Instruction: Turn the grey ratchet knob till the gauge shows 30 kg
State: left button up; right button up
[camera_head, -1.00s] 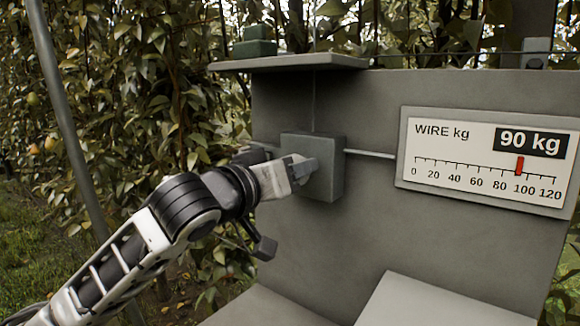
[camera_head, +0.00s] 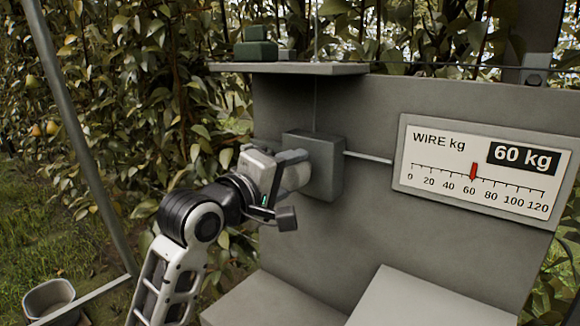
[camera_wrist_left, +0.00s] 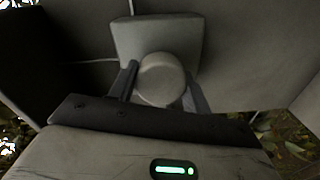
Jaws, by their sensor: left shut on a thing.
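The grey ratchet knob (camera_wrist_left: 162,80) shows as a round grey end in the left wrist view, in front of its square grey housing (camera_head: 327,166). My left gripper (camera_head: 295,170) is at the housing's front face, its fingers on both sides of the knob and shut on it. In the head view the gripper hides most of the knob. The gauge (camera_head: 484,172) on the grey panel reads 60 kg, and its red marker (camera_head: 474,172) stands at 60 on the scale. My right gripper is not in view.
A grey panel (camera_head: 400,105) stands behind the housing, with a shelf (camera_head: 330,69) on top that carries a green box (camera_head: 256,50). A thin rod (camera_head: 368,158) runs from housing towards gauge. A grey bucket (camera_head: 48,298) is at lower left, and leafy trees are behind.

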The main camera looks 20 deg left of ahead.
pick_arm(q)
jog(key=n, duration=0.5)
jog(key=shift+f, duration=0.15)
jog(key=shift+n, duration=2)
jog(key=shift+f, duration=0.1)
jog(key=o, duration=1)
jog(key=shift+c, duration=0.2)
